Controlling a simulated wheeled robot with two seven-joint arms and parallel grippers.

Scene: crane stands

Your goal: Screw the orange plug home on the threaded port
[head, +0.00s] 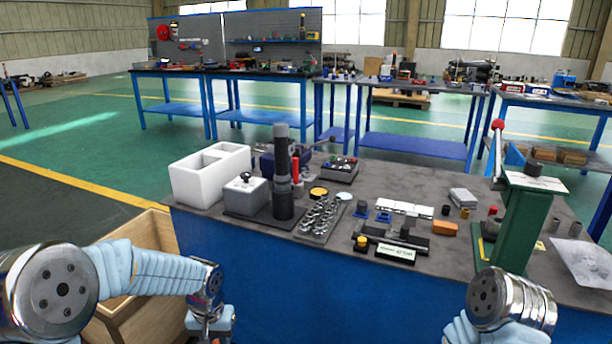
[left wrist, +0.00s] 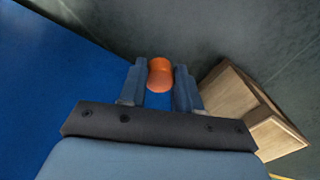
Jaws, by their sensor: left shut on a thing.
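The orange plug (left wrist: 160,72) shows in the left wrist view between the two fingers of my left gripper (left wrist: 160,84), which is shut on it. The plug is rounded, with a slightly narrower waist. In the head view my left arm reaches to the bottom edge, left of the workbench (head: 230,262), and the fingers and plug are cut off there. Only a link of my right arm shows at the bottom right; its gripper is out of view. I cannot pick out the threaded port for certain among the small fixtures on the bench.
A wooden crate (head: 152,228) stands on the floor left of the bench, also in the left wrist view (left wrist: 230,88). The bench top holds a white bin (head: 196,181), a black column (head: 282,170), a socket tray (head: 313,232), an orange block (head: 444,228) and a green press (head: 519,230).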

